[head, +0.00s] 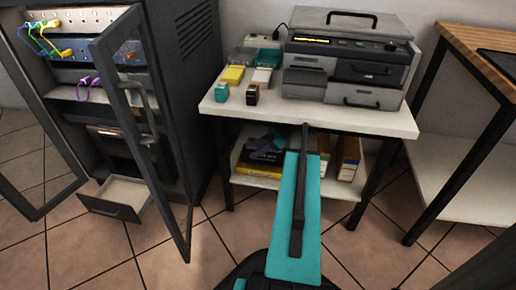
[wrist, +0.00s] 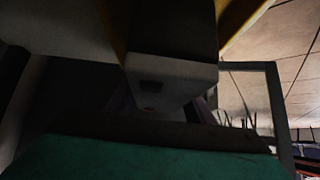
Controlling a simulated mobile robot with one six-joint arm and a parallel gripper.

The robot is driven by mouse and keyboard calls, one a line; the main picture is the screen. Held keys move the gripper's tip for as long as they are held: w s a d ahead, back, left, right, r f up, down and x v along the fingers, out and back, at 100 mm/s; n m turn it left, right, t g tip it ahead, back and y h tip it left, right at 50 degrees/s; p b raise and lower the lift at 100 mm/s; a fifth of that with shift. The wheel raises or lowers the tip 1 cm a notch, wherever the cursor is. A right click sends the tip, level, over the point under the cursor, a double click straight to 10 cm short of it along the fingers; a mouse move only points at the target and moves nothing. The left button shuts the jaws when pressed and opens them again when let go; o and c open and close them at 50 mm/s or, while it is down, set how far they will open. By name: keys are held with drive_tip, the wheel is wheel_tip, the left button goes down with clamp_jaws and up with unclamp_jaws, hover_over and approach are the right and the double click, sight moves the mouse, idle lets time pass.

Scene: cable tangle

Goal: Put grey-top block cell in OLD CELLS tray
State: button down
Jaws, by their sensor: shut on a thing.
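In the head view my arm reaches towards the white-topped table; my gripper's fingertips are hidden there. In the dark wrist view my gripper (wrist: 165,112) is shut, but what lies between its jaws is unclear. A dark block with a pale end (wrist: 170,75) fills the upper middle of that view; I cannot tell whether it is the grey-top cell. On the table stand a teal-topped block (head: 221,92) and a dark block with an orange and white face (head: 252,95). Behind them are small trays, one with yellow (head: 232,75) and one with white (head: 262,77). No tray label is readable.
A grey instrument with drawers (head: 345,72) fills the table's right side. The lower shelf (head: 330,188) holds boxes and dark items. Left is a cabinet with an open glass door (head: 135,120), coloured cables (head: 42,38) and an open low drawer (head: 118,195). A wood-topped bench (head: 485,40) stands right.

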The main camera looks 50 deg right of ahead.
drive_tip(key=shift+f+b, duration=0.5)
drive_tip(key=shift+f, duration=0.45)
drive_tip(key=shift+f, duration=0.1)
drive_tip(key=c, duration=0.8)
unclamp_jaws()
drive_tip(key=shift+f, duration=0.1)
drive_tip(key=shift+c, duration=0.2)
